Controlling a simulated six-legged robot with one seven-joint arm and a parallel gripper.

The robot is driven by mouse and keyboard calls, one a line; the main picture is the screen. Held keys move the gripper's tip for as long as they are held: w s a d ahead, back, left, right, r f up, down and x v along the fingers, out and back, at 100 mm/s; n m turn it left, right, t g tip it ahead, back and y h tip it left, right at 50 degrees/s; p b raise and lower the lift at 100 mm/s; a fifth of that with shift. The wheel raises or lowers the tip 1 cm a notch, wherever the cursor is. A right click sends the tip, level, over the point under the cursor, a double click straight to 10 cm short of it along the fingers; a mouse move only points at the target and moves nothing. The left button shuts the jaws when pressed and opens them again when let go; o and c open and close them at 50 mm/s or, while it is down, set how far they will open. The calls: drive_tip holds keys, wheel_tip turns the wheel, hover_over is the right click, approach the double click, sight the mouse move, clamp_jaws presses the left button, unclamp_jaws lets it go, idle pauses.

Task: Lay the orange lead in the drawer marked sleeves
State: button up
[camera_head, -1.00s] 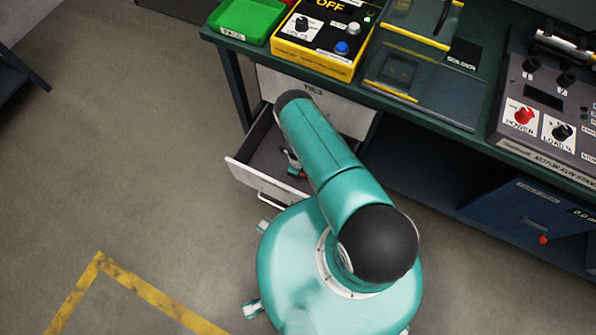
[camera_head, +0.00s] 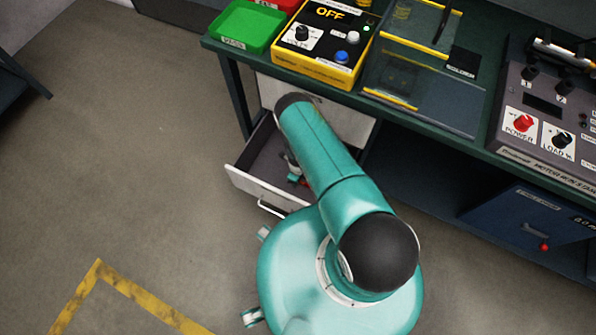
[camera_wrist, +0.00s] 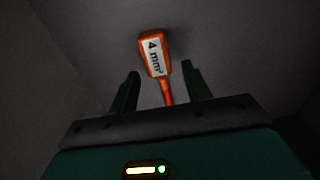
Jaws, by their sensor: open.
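An open drawer (camera_head: 240,180) hangs below the bench in the head view, and its label does not show. My gripper (camera_wrist: 160,78) is open, and in the head view its end is a small shape inside the drawer, mostly hidden by my arm. In the wrist view the orange lead (camera_wrist: 166,92) lies on a dark grey surface, its end tagged "4 mm²" (camera_wrist: 154,55) beyond the fingertips. Its red-orange stem runs back between the two fingers, with gaps at both sides. A small orange-red bit (camera_head: 304,182) shows beside my gripper in the drawer.
On the bench stand a green tray (camera_head: 246,26), a yellow-black box reading OFF (camera_head: 318,62), a clear-panelled stand (camera_head: 425,95) and a motor run stand (camera_head: 545,110). A blue cabinet (camera_head: 525,225) sits below right.

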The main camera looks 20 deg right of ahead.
wheel_tip(320, 180, up, 11)
idle(0.4)
drive_tip(key=shift+w, duration=0.1)
